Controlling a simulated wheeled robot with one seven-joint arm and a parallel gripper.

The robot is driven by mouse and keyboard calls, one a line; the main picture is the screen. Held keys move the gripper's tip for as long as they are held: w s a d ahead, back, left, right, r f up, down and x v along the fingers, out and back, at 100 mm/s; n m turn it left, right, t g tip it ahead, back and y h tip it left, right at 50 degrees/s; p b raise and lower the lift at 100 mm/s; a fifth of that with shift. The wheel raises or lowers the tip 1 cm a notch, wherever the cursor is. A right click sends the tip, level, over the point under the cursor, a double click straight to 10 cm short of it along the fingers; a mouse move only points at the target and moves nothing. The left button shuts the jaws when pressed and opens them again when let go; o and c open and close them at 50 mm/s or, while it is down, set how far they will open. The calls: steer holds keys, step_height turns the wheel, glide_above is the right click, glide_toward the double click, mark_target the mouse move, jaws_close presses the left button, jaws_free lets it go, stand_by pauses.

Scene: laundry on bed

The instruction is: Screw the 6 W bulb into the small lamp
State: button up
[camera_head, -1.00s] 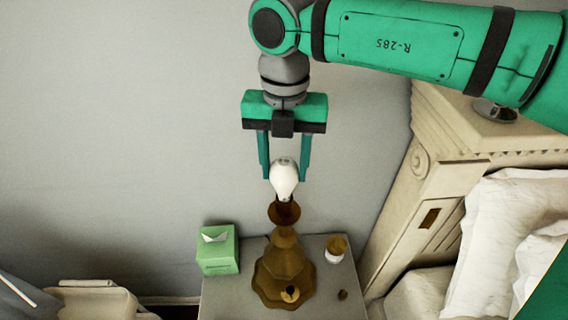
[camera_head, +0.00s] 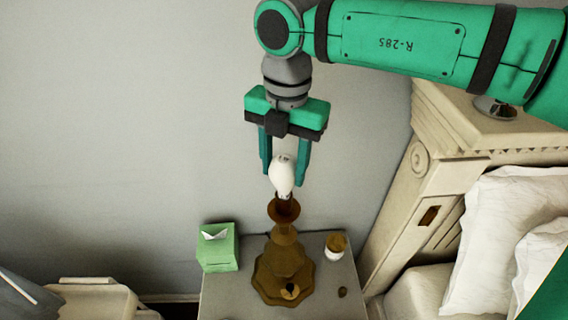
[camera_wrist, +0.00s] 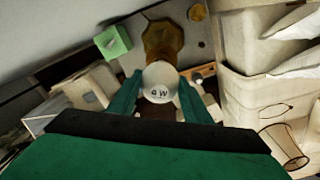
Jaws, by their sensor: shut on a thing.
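My gripper (camera_head: 284,178) is shut on a white bulb (camera_head: 282,174) and holds it upright, its base pointing down. In the wrist view the bulb (camera_wrist: 160,82) sits between the fingertips, and its top carries dark print ending in "W"; the digit looks like a 6. The small brown lamp (camera_head: 283,262) stands on the nightstand, directly below the bulb. Its round cup-like top (camera_head: 284,209) is just under the bulb's base. I cannot tell whether the base touches the socket. In the wrist view the lamp's brown foot (camera_wrist: 160,38) shows behind the bulb.
On the nightstand (camera_head: 225,297), a green tissue box (camera_head: 217,250) stands left of the lamp and a small jar (camera_head: 335,248) stands right of it. A small brown item (camera_head: 342,292) lies near the jar. The bed's headboard (camera_head: 420,205) and pillows (camera_head: 500,235) are at the right.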

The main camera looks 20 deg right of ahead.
steer(key=shift+a+r, duration=0.1)
steer(key=shift+r, duration=0.25)
